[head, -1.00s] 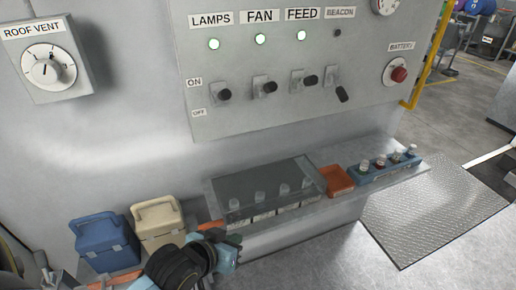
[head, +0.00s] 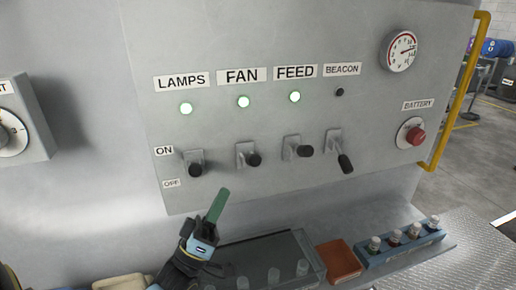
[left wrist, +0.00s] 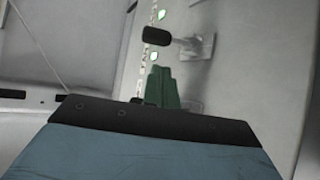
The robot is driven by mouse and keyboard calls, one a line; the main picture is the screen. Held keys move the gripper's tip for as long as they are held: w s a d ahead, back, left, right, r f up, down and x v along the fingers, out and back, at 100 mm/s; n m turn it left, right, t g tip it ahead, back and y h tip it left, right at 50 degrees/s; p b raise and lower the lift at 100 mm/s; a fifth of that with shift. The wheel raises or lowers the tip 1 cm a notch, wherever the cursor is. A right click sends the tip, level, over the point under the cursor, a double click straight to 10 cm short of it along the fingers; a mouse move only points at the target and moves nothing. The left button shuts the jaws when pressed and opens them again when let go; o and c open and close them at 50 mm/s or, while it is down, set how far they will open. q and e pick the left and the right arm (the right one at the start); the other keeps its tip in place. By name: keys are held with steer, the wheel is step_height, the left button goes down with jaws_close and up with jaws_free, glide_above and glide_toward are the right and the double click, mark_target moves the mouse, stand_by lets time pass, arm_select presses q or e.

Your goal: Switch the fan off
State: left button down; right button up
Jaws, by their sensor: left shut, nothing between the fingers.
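The fan switch (head: 253,159) is a black-knobbed lever on the grey panel (head: 230,120), under the FAN label (head: 241,75). Its lamp (head: 243,101) is lit green. The lever sticks outward and is not tipped down like the beacon lever (head: 345,163). My left gripper (head: 218,204) is below the panel's switches, lower left of the fan lever and apart from it. Its green fingers are shut and empty. In the left wrist view the fingers (left wrist: 162,87) point toward the panel, with one black-knobbed lever (left wrist: 157,35) ahead; which one I cannot tell. My right gripper is not in view.
The lamps lever (head: 195,170) and feed lever (head: 304,151) flank the fan lever closely; their lamps are lit. The beacon lamp (head: 339,92) is dark. A red battery knob (head: 416,137) is at right. Below are a dark-lidded box (head: 255,258), orange tray (head: 340,261) and blue bottle rack (head: 402,250).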

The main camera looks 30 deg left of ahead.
mark_target(251, 160)
arm_select(q)
steer(key=s+r+p+x, duration=0.1)
steer(key=p+x, duration=0.1)
steer(key=x, duration=0.7)
steer(key=shift+p, duration=0.3)
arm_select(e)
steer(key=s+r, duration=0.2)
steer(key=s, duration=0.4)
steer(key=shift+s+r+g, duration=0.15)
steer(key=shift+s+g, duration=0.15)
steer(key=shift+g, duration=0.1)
arm_select(q)
steer(key=shift+w+d, duration=0.1)
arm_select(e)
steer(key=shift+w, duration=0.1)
